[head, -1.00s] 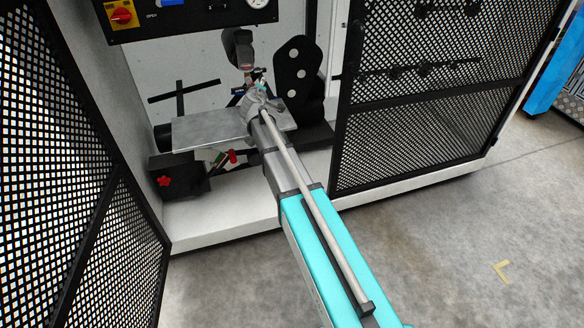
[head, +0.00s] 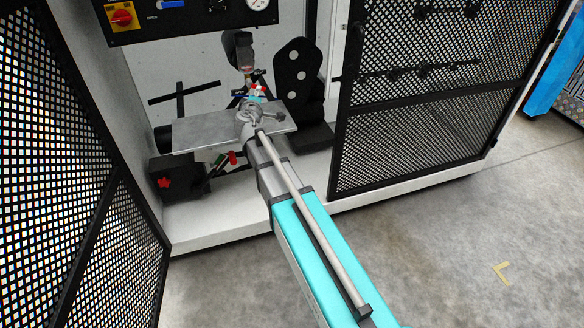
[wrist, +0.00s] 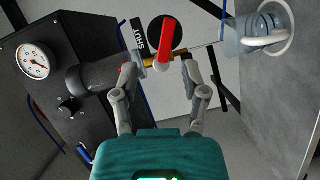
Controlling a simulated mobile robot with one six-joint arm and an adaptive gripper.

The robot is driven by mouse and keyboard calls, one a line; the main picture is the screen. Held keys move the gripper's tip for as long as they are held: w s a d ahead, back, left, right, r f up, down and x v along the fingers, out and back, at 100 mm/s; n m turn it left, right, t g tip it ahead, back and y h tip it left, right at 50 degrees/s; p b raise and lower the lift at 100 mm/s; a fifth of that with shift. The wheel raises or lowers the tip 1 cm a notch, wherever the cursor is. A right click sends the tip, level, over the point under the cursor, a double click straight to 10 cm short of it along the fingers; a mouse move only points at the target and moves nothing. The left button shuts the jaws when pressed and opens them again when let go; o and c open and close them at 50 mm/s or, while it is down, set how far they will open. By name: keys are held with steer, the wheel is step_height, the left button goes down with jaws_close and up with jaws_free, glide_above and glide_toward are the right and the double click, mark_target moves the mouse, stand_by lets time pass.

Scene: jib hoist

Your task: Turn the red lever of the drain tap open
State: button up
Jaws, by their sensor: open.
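The red lever (wrist: 166,36) of the drain tap shows in the wrist view, slanting up from the brass tap body (wrist: 134,67) and roughly crosswise to the pipe line. A black label (wrist: 138,34) reading SHUT, turned upside down, stands just left of it. My gripper (wrist: 160,62) is open, with one finger on each side of the lever's lower end. I cannot tell whether either finger touches it. In the head view my gripper (head: 255,94) is small, in front of the back wall, and the lever is hard to make out there.
A black box with a gauge (wrist: 33,60) and a black knob (wrist: 70,106) lies left in the wrist view, and a clear bowl (wrist: 258,28) lies right. A grey plate (head: 200,134) sits under my wrist. Mesh doors (head: 425,110) flank the opening.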

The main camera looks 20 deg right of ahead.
steer(key=v, duration=0.5)
steer(key=s+d+f+m+g+b, duration=0.4)
steer(key=s+f, duration=0.2)
steer(key=f, duration=0.3)
steer(key=s+d+f+m+g+h+b, duration=0.1)
steer(key=s+d+f+m+g+b, duration=0.3)
steer(key=s+f, duration=0.3)
step_height(320, 180, down, 3)
steer(key=shift+f+g+b, duration=0.1)
steer(key=shift+g+b, duration=0.25)
steer(key=shift+g, duration=0.15)
steer(key=shift+s+d, duration=0.15)
steer(key=s+a+f+m+g+y, duration=0.1)
steer(key=s+a+f+g+y, duration=0.2)
steer(key=s, duration=0.4)
steer(key=s+a+f+m+g+y, duration=0.2)
steer(key=s+a+f+g+y, duration=0.1)
steer(key=s, duration=0.5)
steer(key=shift+a+f+g+y, duration=0.35)
steer(key=shift+a+g+y, duration=0.05)
steer(key=shift+y, duration=0.3)
steer(key=shift+s, duration=0.15)
